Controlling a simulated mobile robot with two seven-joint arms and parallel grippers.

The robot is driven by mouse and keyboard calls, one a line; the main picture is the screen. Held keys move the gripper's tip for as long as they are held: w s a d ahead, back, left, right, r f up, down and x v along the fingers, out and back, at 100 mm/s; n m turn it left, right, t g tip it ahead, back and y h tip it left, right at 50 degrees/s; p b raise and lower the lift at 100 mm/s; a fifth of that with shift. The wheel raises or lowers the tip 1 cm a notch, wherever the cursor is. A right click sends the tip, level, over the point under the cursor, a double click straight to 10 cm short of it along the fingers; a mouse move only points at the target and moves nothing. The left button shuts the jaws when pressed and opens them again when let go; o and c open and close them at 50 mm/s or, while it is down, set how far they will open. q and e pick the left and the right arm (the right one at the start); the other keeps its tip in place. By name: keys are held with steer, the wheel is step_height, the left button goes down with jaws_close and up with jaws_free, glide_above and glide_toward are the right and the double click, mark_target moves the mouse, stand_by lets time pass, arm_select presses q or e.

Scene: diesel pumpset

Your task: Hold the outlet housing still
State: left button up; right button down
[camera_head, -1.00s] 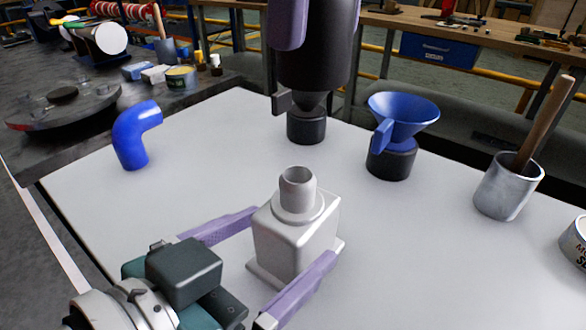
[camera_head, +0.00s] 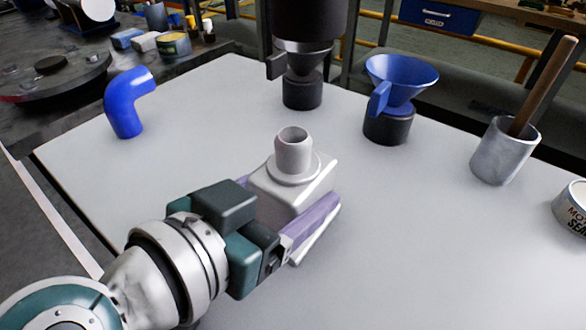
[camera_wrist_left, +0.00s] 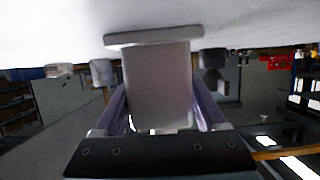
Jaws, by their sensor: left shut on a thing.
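The outlet housing (camera_head: 290,184) is a pale grey block with a round spout on top and a base flange. It stands upright on the white table. My left gripper (camera_head: 292,215) is shut on it, with one purple finger along its near right side and the other mostly hidden behind the block and gripper body. In the left wrist view, which looks upside down, the housing (camera_wrist_left: 158,85) sits between both fingers (camera_wrist_left: 158,105), its flange against the white surface. My right gripper does not show.
A blue elbow hose (camera_head: 127,105) stands at the left. A metal cup (camera_head: 505,150) with a wooden handle and a can (camera_head: 573,212) stand at the right. The table's front right is clear.

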arm_select(q)
jaws_close()
stand_by(0.3)
steer(key=o, duration=0.6)
jaws_free()
steer(key=shift+c, duration=0.2)
jaws_close()
stand_by(0.7)
